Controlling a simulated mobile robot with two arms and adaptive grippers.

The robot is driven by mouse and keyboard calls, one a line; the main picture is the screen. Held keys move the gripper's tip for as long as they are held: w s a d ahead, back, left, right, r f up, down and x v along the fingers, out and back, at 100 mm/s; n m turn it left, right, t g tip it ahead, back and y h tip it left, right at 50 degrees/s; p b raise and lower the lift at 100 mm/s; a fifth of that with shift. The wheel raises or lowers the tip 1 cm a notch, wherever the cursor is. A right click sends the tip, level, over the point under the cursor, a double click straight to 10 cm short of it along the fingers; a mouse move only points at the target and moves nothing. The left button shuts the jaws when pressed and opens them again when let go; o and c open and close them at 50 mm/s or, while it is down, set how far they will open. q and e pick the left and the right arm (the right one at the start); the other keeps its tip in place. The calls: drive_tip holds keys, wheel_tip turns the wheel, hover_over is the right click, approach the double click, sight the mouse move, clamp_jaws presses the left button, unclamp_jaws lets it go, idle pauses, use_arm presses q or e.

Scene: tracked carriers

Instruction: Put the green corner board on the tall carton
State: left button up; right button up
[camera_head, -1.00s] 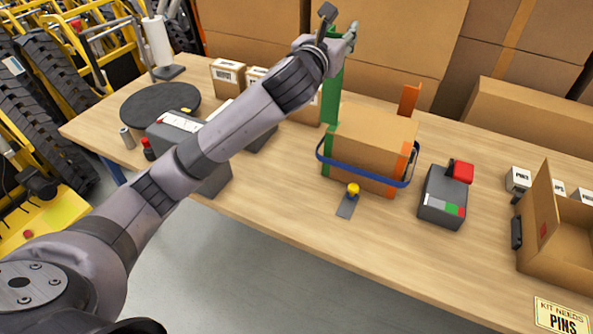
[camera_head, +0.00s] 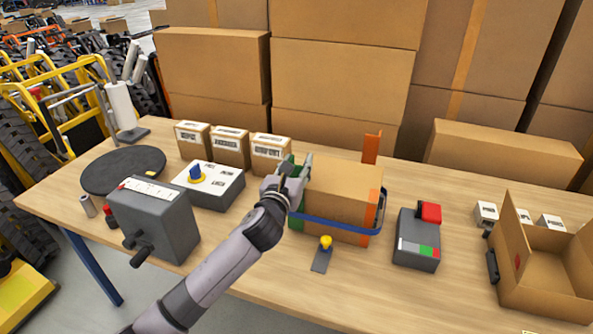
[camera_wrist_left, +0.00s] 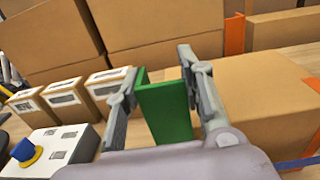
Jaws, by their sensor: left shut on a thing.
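The tall carton (camera_head: 340,187) stands on the table, with orange corner boards (camera_head: 376,211) on its right side and back. A blue strap (camera_head: 335,227) hangs around it, standing off its front. My left gripper (camera_head: 293,167) is at the carton's left side, shut on the green corner board (camera_head: 296,221). The board is upright along the carton's left front corner, partly hidden by my gripper. In the left wrist view the green board (camera_wrist_left: 165,110) is between my fingers (camera_wrist_left: 160,85), beside the carton (camera_wrist_left: 265,105). Whether it touches the carton, I cannot tell. My right gripper is not in view.
A yellow-knobbed tool (camera_head: 323,252) lies before the carton. A grey device with a red top (camera_head: 416,240) stands right, then an open box (camera_head: 545,265). Left are a grey crank box (camera_head: 152,222), a white-topped control box (camera_head: 209,184) and several small labelled boxes (camera_head: 229,146).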

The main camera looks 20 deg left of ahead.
use_arm(q)
drive_tip(key=shift+f, duration=0.65)
drive_tip(key=shift+f, duration=0.15)
drive_tip(key=o, duration=1.2)
drive_tip(key=shift+o, duration=0.2)
drive_tip(key=shift+r, duration=0.2)
drive_tip(key=s, duration=1.2)
drive_tip(key=shift+b, duration=0.45)
